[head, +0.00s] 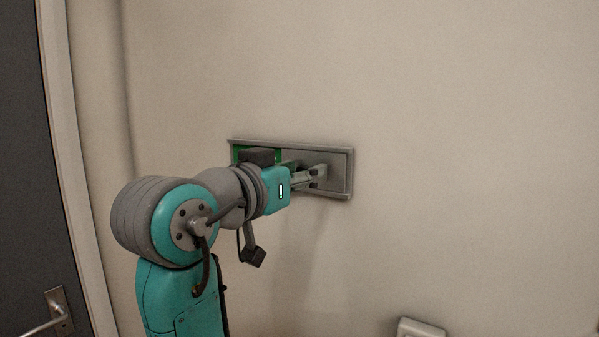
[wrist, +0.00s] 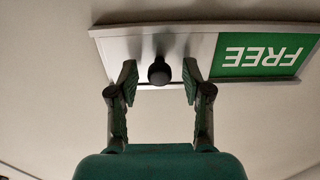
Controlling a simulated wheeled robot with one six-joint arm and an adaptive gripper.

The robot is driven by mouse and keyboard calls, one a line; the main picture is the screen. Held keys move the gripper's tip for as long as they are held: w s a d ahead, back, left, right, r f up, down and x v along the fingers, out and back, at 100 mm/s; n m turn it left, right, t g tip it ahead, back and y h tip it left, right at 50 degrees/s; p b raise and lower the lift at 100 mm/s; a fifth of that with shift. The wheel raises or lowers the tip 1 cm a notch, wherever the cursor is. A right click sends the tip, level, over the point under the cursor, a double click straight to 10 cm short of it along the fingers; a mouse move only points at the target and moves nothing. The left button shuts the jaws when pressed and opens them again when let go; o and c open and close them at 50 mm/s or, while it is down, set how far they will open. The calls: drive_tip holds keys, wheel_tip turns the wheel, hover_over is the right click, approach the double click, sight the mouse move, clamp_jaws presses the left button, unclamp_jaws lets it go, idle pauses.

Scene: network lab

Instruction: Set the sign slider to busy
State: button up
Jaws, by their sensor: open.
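The sign (head: 333,172) is a grey framed panel on the wall; it also shows in the wrist view (wrist: 126,45). In the wrist view its green part reads FREE (wrist: 265,55), upside down. The grey slider plate (wrist: 190,45) covers the rest of the sign and carries a dark round knob (wrist: 159,71). My gripper (wrist: 159,80) is open, with one finger on each side of the knob and a visible gap to each. In the head view my gripper (head: 314,178) is at the sign, and my arm hides part of the green area and the knob.
A dark door (head: 25,150) with a metal handle (head: 58,312) stands at the left. A small pale box (head: 421,328) is on the wall at the bottom right. The wall to the right of the sign is bare.

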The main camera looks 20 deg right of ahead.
drive_tip(key=shift+c, duration=0.2)
clamp_jaws()
drive_tip(key=w+a, duration=0.7)
drive_tip(key=w, duration=0.3)
drive_tip(key=shift+a, duration=0.2)
drive_tip(key=shift+r, duration=0.1)
drive_tip(key=shift+o, duration=0.2)
unclamp_jaws()
drive_tip(key=shift+w+a, duration=0.1)
drive_tip(key=shift+w, duration=0.05)
drive_tip(key=v, duration=1.2)
